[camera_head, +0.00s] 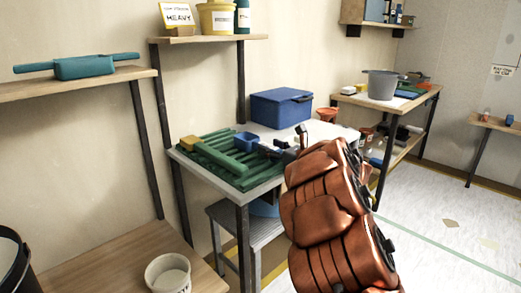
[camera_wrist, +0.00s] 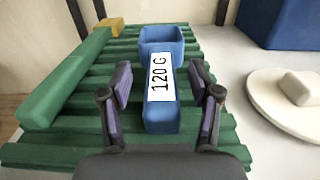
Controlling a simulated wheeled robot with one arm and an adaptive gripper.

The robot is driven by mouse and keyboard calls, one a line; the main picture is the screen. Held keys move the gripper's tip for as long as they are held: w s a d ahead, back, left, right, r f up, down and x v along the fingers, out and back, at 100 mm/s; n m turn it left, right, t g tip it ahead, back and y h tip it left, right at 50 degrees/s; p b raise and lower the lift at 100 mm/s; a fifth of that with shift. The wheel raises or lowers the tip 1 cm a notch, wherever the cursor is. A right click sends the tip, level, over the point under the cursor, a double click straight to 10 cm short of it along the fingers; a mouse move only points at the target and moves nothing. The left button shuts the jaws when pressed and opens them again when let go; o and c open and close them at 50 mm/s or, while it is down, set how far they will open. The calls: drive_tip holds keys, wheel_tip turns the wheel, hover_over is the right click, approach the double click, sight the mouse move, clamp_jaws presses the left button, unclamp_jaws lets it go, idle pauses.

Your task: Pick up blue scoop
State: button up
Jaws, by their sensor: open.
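The blue scoop (camera_wrist: 161,116) lies on a green slatted rack, its handle toward me and its square cup (camera_wrist: 162,42) at the far end. In the head view the scoop's cup (camera_head: 246,141) shows at the right part of the rack on the table. My gripper (camera_wrist: 162,84) is open in the wrist view, with one finger on each side of the handle and gaps between. In the head view my orange arm hides most of the gripper, whose end (camera_head: 290,146) shows near the scoop.
The green rack (camera_wrist: 75,147) also holds a green bar (camera_wrist: 68,77) left of the scoop and a yellow block (camera_wrist: 111,26) behind. A blue box (camera_head: 281,108) stands behind on the table. A white round lid (camera_wrist: 297,103) lies right of the rack. Shelves line the wall.

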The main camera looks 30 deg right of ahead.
drive_tip(key=shift+x, duration=0.75)
drive_tip(key=shift+d, duration=0.1)
clamp_jaws()
